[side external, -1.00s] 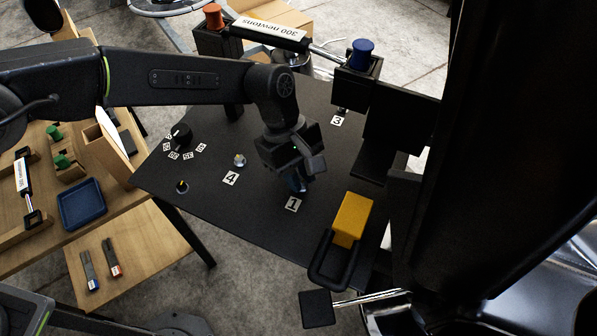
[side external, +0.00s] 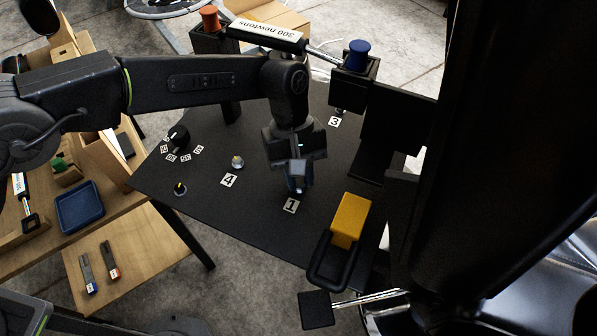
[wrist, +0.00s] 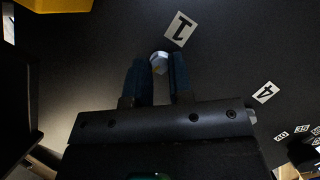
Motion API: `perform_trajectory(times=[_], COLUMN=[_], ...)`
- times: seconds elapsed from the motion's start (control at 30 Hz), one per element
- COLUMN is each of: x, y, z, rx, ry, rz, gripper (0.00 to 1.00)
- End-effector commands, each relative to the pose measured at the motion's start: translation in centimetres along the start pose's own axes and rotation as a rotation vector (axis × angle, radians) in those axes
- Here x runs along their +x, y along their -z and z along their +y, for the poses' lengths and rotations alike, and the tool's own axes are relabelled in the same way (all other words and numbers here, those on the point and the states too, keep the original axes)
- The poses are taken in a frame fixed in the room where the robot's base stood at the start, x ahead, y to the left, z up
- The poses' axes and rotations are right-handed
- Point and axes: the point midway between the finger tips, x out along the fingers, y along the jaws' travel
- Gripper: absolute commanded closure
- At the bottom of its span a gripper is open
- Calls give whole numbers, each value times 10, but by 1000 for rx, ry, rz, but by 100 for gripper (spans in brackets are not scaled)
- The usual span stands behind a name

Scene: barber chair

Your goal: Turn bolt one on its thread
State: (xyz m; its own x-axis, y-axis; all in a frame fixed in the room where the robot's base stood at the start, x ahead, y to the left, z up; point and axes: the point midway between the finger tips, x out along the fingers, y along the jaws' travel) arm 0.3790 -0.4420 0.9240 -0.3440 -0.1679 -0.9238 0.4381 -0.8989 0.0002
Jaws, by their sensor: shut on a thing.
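Bolt one (wrist: 159,62) is a pale, light-coloured head by the label 1 (wrist: 179,28) on the black plate (side external: 245,205). In the wrist view it sits between the tips of my gripper's dark blue fingers. My gripper (side external: 298,185) points down at the plate beside the label 1 and is shut on the bolt. In the side view the fingers hide the bolt. How far it is turned in its thread cannot be told. Another bolt (side external: 238,162) stands by the label 4 (side external: 228,180).
A yellow block (side external: 351,220) with a black loop handle stands right of my gripper. A black knob (side external: 179,138) with small labels is at the plate's left. A strut marked 300 newtons (side external: 266,34) and a blue knob (side external: 357,55) rise behind. The dark chair fills the right.

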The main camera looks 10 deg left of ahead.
Motion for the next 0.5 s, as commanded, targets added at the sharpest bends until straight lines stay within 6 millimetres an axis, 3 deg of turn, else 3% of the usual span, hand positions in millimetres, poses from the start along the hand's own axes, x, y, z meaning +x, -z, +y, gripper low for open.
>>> perform_trajectory(times=[0.17, 0.2, 0.43, 0.5], x=[0, 0, 0, 0], y=[-1, -1, 0, 0], z=[0, 0, 0, 0], rx=[0, 0, -1, -1], ry=[0, 0, 0, 0], rz=[0, 0, 0, 0], gripper=[100, 76, 54, 54])
